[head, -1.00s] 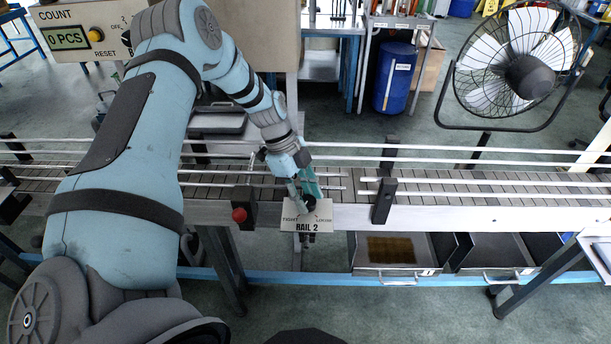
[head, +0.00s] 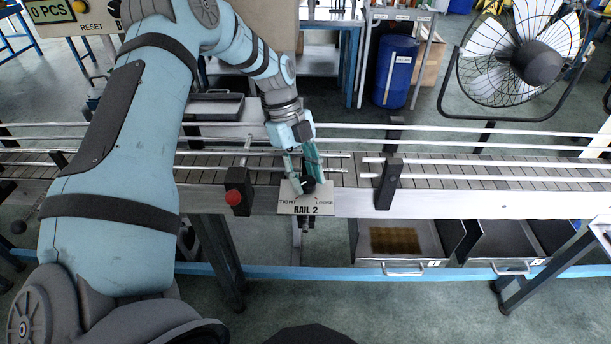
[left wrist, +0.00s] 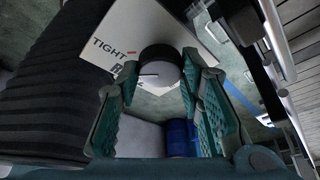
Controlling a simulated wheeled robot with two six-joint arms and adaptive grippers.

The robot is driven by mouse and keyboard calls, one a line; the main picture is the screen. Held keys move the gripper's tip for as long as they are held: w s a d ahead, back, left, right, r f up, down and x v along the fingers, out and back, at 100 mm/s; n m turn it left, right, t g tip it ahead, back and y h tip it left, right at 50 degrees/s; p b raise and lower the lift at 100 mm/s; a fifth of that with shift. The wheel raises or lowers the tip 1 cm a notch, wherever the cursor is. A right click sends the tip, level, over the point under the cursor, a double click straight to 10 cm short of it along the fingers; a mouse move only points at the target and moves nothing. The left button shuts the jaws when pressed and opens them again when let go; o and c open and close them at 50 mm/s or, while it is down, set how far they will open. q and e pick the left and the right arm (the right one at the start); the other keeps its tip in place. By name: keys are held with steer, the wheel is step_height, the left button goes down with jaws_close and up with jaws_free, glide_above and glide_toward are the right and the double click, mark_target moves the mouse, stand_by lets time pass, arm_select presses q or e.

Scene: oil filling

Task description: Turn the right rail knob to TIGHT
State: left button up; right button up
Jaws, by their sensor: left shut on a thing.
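The right rail knob is a small black knob (left wrist: 160,66) on a white plate marked TIGHT on the left, LOOSE on the right and RAIL 2 below. The plate (head: 288,209) is on the near side of the conveyor in the head view. My left gripper (head: 308,184) reaches down onto the knob, mostly hiding it in the head view. In the left wrist view its teal fingers (left wrist: 164,88) stand either side of the knob, shut on it. A white line on the knob's face points left in that view, below the TIGHT word. My right gripper is not in view.
A red button (head: 234,197) on a dark box is left of the plate. A black rail post (head: 389,184) stands to its right. The conveyor (head: 480,176) runs across behind. Metal bins (head: 402,266) hang below, and a fan (head: 530,60) is at upper right.

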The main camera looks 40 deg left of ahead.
arm_select(q)
steer(key=o, duration=1.1)
steer(key=shift+o, duration=0.2)
steer(key=shift+a+r, duration=0.2)
steer(key=shift+r, duration=0.2)
steer(key=v, duration=1.1)
